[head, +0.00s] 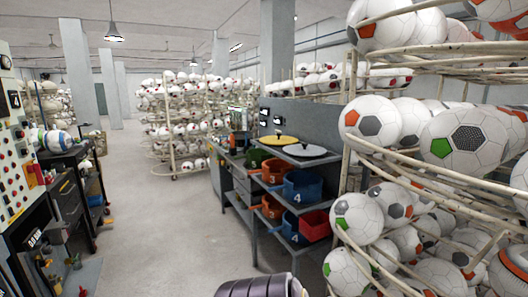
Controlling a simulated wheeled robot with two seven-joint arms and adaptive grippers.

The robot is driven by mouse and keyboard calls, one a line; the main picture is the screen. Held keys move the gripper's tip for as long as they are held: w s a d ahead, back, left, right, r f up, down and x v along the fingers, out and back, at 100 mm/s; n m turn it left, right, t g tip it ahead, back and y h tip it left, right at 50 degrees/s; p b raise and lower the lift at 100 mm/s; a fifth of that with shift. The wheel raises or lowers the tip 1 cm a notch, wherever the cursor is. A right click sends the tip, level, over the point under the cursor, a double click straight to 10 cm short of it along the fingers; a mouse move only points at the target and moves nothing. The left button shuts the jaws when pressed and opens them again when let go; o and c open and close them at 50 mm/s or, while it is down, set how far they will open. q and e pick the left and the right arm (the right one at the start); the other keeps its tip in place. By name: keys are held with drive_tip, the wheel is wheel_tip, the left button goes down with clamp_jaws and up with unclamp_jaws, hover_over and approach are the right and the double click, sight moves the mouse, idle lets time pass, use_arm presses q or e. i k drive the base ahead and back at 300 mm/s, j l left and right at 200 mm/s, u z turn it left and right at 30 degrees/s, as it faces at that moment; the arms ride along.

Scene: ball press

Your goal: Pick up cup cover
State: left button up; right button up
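No small cup cover can be clearly made out. Two flat round lid-like discs lie on top of the grey metal bench right of the middle: a yellow disc (278,140) and a white disc (304,150). I cannot tell whether either is the cup cover. Neither of my grippers is in view. A dark ribbed part of my own body shows at the bottom edge, well short of the bench.
The bench shelves hold numbered pots, such as an orange pot (274,172) and a blue pot (303,187), and a red bin (315,224). A rack of footballs (467,137) crowds the right. A control panel (16,140) stands left. The aisle floor (180,215) is clear.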

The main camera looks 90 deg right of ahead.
sight(305, 150)
drive_tip(key=z, duration=0.5)
drive_tip(key=j+z, duration=0.15)
drive_tip(key=z, duration=0.35)
drive_tip(key=i+j+z, duration=0.1)
drive_tip(key=z, duration=0.85)
drive_tip(key=j+z, duration=0.15)
drive_tip(key=z, duration=0.35)
